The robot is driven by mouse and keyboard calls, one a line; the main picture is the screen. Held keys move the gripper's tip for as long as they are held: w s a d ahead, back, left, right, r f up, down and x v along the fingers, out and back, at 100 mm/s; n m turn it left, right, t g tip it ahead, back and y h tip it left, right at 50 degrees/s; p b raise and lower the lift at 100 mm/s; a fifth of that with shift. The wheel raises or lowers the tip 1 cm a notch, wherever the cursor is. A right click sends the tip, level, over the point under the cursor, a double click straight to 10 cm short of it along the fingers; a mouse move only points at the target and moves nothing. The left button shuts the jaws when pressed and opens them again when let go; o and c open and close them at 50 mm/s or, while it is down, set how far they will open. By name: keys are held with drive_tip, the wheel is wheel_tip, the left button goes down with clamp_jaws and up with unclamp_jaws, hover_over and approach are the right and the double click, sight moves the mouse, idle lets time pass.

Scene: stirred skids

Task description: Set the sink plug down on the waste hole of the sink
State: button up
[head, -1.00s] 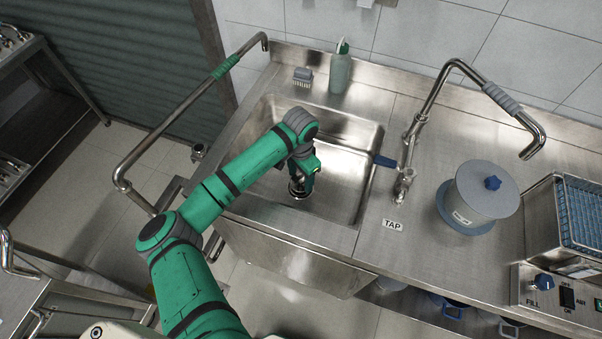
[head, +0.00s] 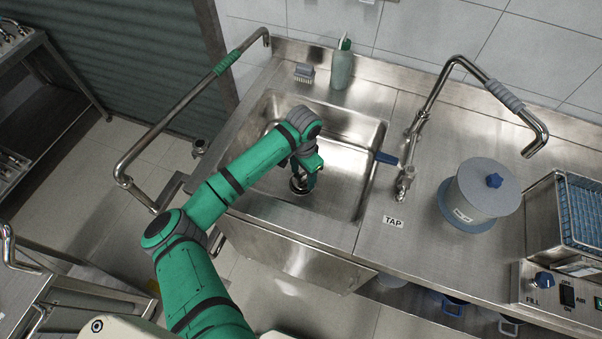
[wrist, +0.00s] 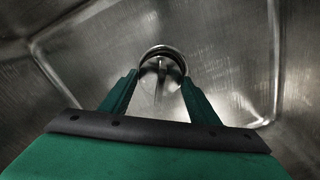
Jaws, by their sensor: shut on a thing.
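The steel sink (head: 345,190) is a rectangular basin set in the counter. In the wrist view the plug (wrist: 161,51) shows as a round rim with a thin upright part, between my fingertips (wrist: 160,88). The waste hole cannot be made out; the plug and gripper cover the floor there. I cannot tell whether the plug touches the basin floor.
A lidded grey drum (head: 480,200) stands to the right.

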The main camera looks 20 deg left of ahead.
drive_tip(key=shift+a+f, duration=0.1)
drive_tip(key=shift+a, duration=0.25)
idle(0.6)
drive_tip(key=shift+w+f, duration=0.15)
drive_tip(key=shift+f, duration=0.25)
drive_tip(key=shift+d+f, duration=0.2)
drive_tip(key=shift+s, duration=0.2)
drive_tip(key=shift+a+f, duration=0.1)
drive_tip(key=shift+a, duration=0.15)
idle(0.9)
drive_tip(key=shift+d, duration=0.25)
